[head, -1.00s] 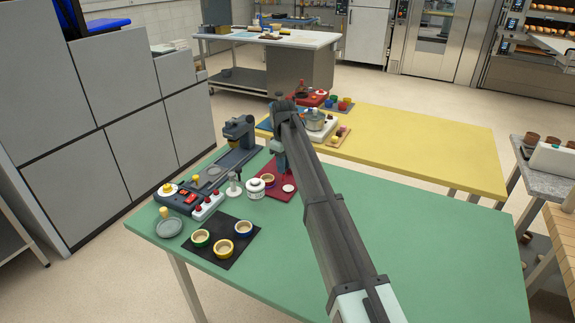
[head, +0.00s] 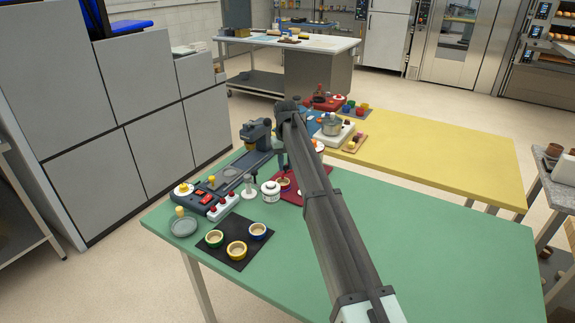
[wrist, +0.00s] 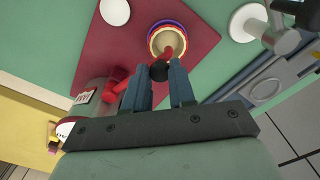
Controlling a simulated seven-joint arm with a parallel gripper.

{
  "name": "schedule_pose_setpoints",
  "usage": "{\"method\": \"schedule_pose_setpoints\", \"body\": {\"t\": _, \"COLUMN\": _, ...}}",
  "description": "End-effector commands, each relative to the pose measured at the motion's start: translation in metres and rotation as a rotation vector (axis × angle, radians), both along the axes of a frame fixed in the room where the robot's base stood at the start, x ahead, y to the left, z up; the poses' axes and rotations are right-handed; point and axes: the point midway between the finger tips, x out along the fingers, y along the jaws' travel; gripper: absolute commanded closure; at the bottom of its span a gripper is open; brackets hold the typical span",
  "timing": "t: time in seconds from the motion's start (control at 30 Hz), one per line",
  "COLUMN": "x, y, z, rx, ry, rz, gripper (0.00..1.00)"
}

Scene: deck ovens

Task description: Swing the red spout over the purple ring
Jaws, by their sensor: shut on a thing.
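The red spout (wrist: 116,82) comes off a grey labelled body (wrist: 90,96) in the wrist view. A red length also shows beyond the fingertips, over the opening of a pale cup; its link to the body is hidden behind a finger. The cup's rim carries the purple ring (wrist: 155,27) with red inside it. My gripper (wrist: 160,73) is shut on the spout's black knob, at the cup's near edge. In the head view my gripper (head: 283,166) is above the cup (head: 284,184); my arm hides the spout.
The cup stands on a dark red mat (head: 291,199) with a white disc (wrist: 115,12). The green table's right side (head: 440,245) is clear.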

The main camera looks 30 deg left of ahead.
Motion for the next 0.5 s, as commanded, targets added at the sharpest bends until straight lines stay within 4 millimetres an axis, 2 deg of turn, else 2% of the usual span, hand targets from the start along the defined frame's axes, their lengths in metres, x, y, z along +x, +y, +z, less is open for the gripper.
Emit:
{"method": "schedule_pose_setpoints", "body": {"t": 0.47, "x": 0.0013, "y": 0.0025, "z": 0.0006, "rx": 0.002, "ry": -0.002, "rz": -0.016, "gripper": 1.0}}
{"method": "schedule_pose_setpoints", "body": {"t": 0.5, "x": 0.0013, "y": 0.0025, "z": 0.0006, "rx": 0.002, "ry": -0.002, "rz": -0.016, "gripper": 0.73}}
